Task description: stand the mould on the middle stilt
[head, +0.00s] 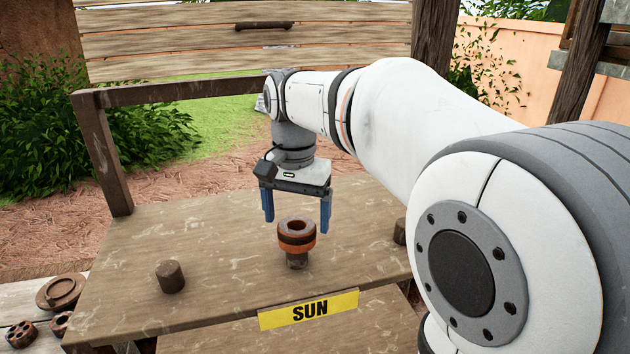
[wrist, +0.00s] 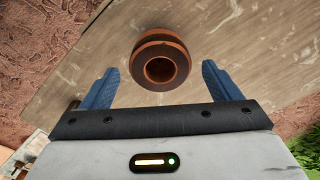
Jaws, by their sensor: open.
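The mould (head: 297,236) is a round orange-brown ring with a dark band and a hole in its top. It sits upright on the middle stilt (head: 297,261), a short brown peg on the wooden table. In the wrist view the mould (wrist: 161,66) shows from above, and the stilt is hidden under it. My gripper (head: 297,215) is open, with its blue fingers apart and empty. It is above the mould and looks slightly behind it. In the wrist view the mould lies ahead of and between the fingers, apart from both.
A bare left stilt (head: 170,276) stands on the table (head: 225,290). Another stilt (head: 400,231) is partly hidden by my arm at the right. A yellow SUN sign (head: 308,309) is at the front edge. Brown round parts (head: 61,291) lie at the lower left.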

